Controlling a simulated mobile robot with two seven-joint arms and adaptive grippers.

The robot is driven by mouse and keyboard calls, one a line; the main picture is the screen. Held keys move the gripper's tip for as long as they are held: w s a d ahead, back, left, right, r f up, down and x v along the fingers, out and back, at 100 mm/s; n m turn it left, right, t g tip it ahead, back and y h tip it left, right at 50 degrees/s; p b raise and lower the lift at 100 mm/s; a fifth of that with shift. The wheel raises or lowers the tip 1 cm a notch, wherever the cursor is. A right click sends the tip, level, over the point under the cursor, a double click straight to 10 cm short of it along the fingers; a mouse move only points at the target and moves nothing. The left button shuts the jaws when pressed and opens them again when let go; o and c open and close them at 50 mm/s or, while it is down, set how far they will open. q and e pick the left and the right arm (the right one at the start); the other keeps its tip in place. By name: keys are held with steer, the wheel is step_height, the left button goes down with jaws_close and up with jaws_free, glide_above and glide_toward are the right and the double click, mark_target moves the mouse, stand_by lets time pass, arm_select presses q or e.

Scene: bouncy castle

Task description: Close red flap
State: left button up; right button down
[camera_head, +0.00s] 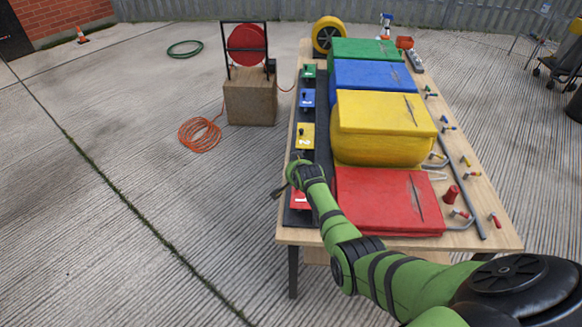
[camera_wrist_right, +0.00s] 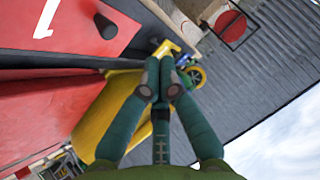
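The red flap (camera_head: 298,201), marked 1, is at the near end of the row of flaps along the table's left side. My right gripper (camera_head: 288,178) is over its far end and hides part of it. In the right wrist view the red flap (camera_wrist_right: 62,28) fills the upper left, with a black knob (camera_wrist_right: 105,26) on it. There my right gripper (camera_wrist_right: 160,78) has its fingertips together with nothing seen between them, apart from the knob. I cannot tell how far the flap is tilted. My left gripper is not in view.
A flat red cushion (camera_head: 385,203) lies beside the flap. Yellow (camera_head: 380,120), blue (camera_head: 372,75) and green (camera_head: 362,49) cushions follow behind. Yellow (camera_head: 305,131), blue (camera_head: 307,98) and green (camera_head: 309,71) flaps line the left side.

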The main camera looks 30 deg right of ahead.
steer(key=s+a+r+p, duration=0.1)
steer(key=s+a+r, duration=0.3)
steer(key=s+r, duration=0.2)
steer(key=shift+a+r, duration=0.2)
steer(key=shift+r, duration=0.5)
steer(key=shift+f, duration=0.1)
steer(key=s+a+f+n+g+y, duration=0.1)
steer(key=s+a+f+n+g, duration=0.2)
steer(key=s+f, duration=0.85)
steer(key=s+a+f+n+g+y, duration=0.1)
steer(key=s+a+f+n, duration=0.3)
steer(key=s+f, duration=0.8)
steer(key=s+a+f+n+g, duration=0.1)
steer(key=s+f, duration=0.4)
steer(key=s, duration=0.4)
steer(key=s+a+f+n+g, duration=0.1)
steer(key=s+f, duration=0.4)
steer(key=s, duration=0.5)
steer(key=s+a+f+n+g+y, duration=0.1)
steer(key=s+f, duration=0.4)
steer(key=s, duration=0.5)
steer(key=shift+n+g, duration=0.5)
steer(key=shift+g, duration=0.3)
steer(key=shift+s+a, duration=0.1)
